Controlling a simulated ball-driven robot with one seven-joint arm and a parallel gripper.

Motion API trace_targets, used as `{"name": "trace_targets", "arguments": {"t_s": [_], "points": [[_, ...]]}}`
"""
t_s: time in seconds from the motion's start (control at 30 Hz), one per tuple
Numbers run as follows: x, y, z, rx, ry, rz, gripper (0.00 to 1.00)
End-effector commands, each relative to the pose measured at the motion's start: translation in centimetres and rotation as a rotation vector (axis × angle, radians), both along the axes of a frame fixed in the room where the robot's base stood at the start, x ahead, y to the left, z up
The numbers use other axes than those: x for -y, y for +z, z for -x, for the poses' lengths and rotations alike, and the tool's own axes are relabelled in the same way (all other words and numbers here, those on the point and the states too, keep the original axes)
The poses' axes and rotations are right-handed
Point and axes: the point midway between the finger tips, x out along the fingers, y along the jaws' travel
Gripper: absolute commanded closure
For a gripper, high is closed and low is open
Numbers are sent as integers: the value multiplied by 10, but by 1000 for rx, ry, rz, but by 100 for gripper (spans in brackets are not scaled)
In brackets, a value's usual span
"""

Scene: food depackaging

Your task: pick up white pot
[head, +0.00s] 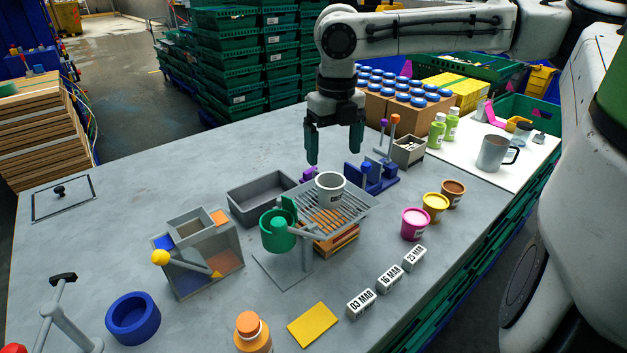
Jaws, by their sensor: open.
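The white pot (331,188) is a short round cup with a dark mark on its side. It stands upright on the slatted grey rack (352,207) near the middle of the table. My gripper (334,143) points down above and behind the pot, apart from it. Its two dark green fingers are spread and nothing is between them.
A green cup (278,231) is beside the rack on the left, with a grey tray (262,192) behind. A blue fixture (372,178) stands close right of the pot. Pink (415,224), yellow (435,207) and brown pots (453,193) stand farther right. The table's back left is mostly clear.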

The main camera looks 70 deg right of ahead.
Motion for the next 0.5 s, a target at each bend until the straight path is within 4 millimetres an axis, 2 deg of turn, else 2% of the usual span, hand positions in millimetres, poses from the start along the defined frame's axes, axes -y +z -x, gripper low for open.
{"name": "trace_targets", "arguments": {"t_s": [0.13,0.3,0.5], "points": [[0,-13,0,-1,0,-1,8],[-1,-40,0,-1,1,-1,8],[-1,-56,0,-1,1,0,8]]}}
